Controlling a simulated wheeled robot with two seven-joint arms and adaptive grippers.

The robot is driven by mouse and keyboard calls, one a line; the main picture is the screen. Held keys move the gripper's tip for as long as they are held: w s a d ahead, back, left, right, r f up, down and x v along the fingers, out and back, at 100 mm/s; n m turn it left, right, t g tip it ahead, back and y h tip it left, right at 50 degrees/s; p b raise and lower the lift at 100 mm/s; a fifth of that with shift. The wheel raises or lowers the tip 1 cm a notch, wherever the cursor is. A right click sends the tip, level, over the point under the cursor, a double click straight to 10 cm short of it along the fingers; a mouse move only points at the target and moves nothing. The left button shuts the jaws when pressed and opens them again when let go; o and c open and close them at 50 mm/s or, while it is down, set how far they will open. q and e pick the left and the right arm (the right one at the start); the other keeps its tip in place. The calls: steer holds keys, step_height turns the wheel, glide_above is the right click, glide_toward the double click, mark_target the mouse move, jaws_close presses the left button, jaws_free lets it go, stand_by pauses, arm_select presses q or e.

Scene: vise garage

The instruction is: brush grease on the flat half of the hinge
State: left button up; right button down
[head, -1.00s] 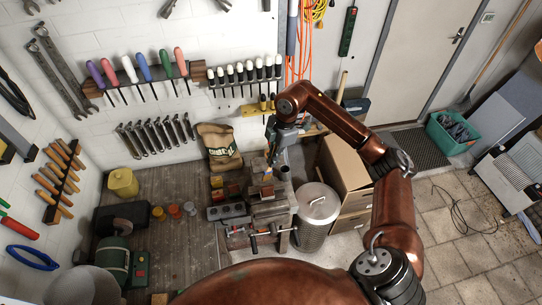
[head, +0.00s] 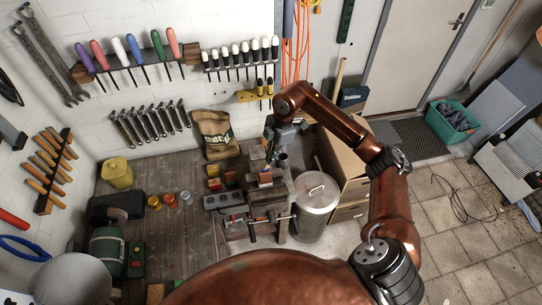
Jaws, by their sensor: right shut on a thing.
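My right gripper (head: 271,153) reaches in from the right and points down over the vise (head: 266,199) at the bench's right end. It is shut on a small brush (head: 266,169), mostly hidden by the fingers, with its lower end just above a small brownish piece (head: 265,179) at the vise top. This piece may be the hinge; its halves are too small to tell apart. I cannot tell whether the brush touches it. Grease is not clearly visible. My left gripper is not in view.
Small coloured boxes (head: 214,184) and a grey block with holes (head: 223,201) sit left of the vise on the workbench (head: 178,235). A sack (head: 214,135) stands behind. A lidded metal bin (head: 317,195) and a cardboard box (head: 341,168) stand to the right.

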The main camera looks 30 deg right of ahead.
steer(key=shift+f+b, duration=0.35)
steer(key=shift+f, duration=0.2)
stand_by(0.7)
steer(key=shift+d, duration=0.2)
steer(key=shift+s+d, duration=0.1)
steer(key=shift+d, duration=0.1)
steer(key=shift+a, duration=0.15)
steer(key=shift+a, duration=0.65)
steer(key=shift+d, duration=0.15)
steer(key=shift+d, duration=0.65)
steer(key=shift+a, duration=0.1)
